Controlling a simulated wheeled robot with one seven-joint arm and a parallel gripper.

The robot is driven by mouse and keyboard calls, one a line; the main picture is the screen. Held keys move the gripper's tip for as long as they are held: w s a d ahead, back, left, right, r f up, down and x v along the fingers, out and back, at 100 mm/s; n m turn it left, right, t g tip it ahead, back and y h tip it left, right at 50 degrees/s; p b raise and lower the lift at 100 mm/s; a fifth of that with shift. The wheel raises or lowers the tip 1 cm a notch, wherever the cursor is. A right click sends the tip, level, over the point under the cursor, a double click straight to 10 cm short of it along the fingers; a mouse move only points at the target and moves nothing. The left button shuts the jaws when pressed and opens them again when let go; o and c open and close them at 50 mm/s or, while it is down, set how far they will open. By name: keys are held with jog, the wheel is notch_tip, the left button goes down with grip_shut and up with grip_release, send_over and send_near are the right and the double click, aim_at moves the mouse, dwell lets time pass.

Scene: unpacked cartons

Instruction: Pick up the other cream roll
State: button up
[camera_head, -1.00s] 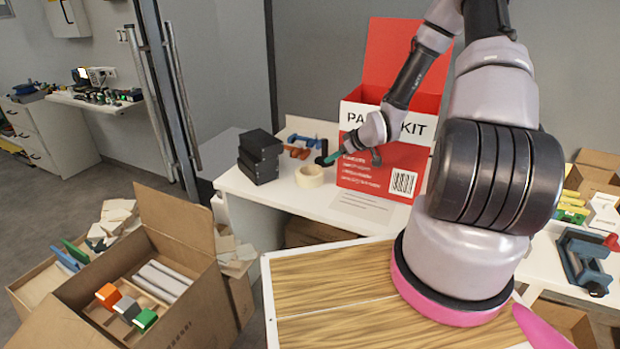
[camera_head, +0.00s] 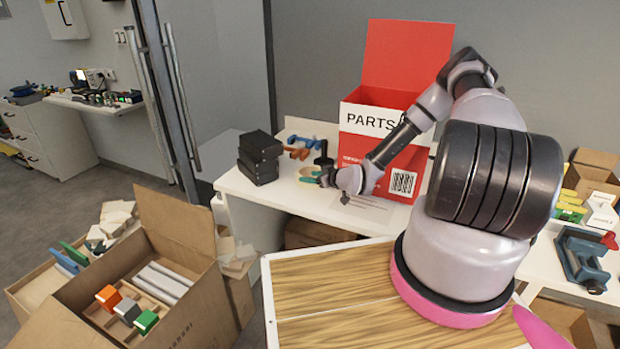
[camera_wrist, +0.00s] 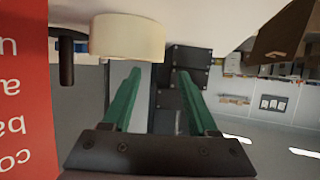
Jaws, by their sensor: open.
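A cream roll (camera_head: 303,184) lies on the white table, partly hidden by my gripper (camera_head: 314,177) in the head view. The wrist view, which is upside down, shows the cream roll (camera_wrist: 127,36) large at the top, just beyond the tip of the left green finger. My gripper (camera_wrist: 159,73) is open, with its two green fingers apart and nothing held between them. In the head view the fingers overlap the roll; I cannot tell whether they touch it. I see only one cream roll.
A red parts kit box (camera_head: 372,150) stands close behind and right of my gripper. Stacked black boxes (camera_head: 260,157) stand left of the roll. A dark upright tool (camera_wrist: 67,60) is beside the roll, and blue and orange tools (camera_head: 299,147) lie behind it. The table front is clear.

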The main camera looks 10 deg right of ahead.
jog(key=x, duration=0.5)
jog(key=shift+w+d+f, duration=0.1)
jog(key=shift+w+d, duration=0.1)
jog(key=shift+c, duration=0.3)
grip_shut()
